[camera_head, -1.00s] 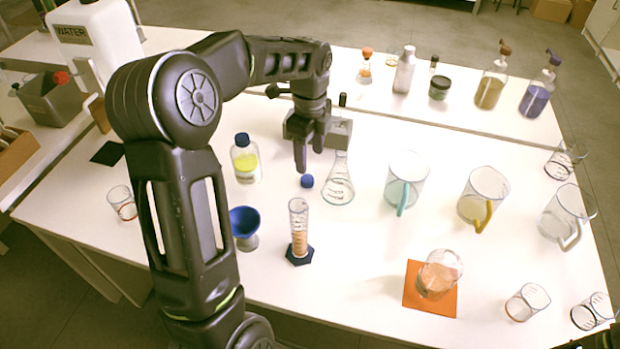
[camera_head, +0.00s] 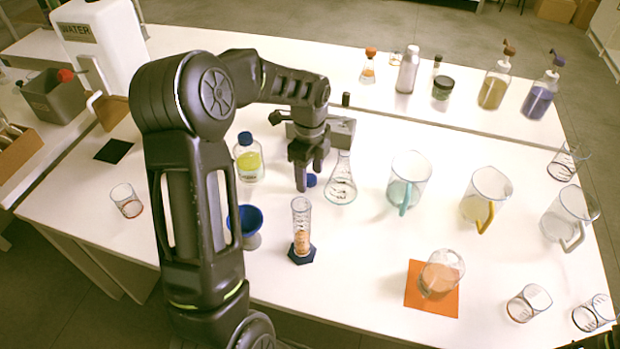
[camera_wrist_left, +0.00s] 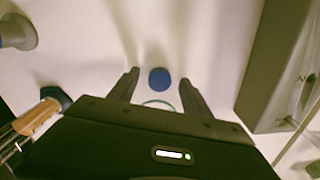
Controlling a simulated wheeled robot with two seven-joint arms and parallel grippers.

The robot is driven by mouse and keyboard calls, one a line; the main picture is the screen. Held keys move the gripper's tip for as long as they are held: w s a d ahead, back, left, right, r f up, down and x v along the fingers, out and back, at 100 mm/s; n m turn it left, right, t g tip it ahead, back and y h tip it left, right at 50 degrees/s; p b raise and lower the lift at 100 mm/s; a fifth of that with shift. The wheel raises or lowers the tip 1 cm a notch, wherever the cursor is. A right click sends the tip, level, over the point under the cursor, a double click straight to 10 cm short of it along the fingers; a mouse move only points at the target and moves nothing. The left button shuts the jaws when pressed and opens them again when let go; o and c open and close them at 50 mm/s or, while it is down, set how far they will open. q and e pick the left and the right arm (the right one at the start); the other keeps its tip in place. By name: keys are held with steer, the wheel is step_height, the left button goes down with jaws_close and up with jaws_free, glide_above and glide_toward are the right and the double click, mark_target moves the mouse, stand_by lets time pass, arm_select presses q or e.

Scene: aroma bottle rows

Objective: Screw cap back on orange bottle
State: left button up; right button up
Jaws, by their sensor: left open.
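A loose blue cap (camera_head: 311,181) lies on the white table, left of the conical flask. My left gripper (camera_head: 306,184) is open and low over the cap. In the left wrist view the cap (camera_wrist_left: 159,79) shows between the two open fingertips, with a gap on each side; I cannot tell if they touch it. No bottle is clearly the orange one: a small bottle with an orange top (camera_head: 369,66) stands at the back, and a round glass vessel with orange-brown contents (camera_head: 441,272) stands on an orange mat (camera_head: 416,297).
The conical flask (camera_head: 341,185) stands close right of the gripper. A blue-capped bottle with yellow liquid (camera_head: 248,160), a blue funnel-like cup (camera_head: 246,222) and a measuring cylinder (camera_head: 301,228) are near. A grey box (camera_head: 340,130) is behind. Pitchers (camera_head: 408,180) stand right.

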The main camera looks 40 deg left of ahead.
arm_select(q)
steer(key=shift+c, duration=0.6)
jaws_close()
stand_by(0.4)
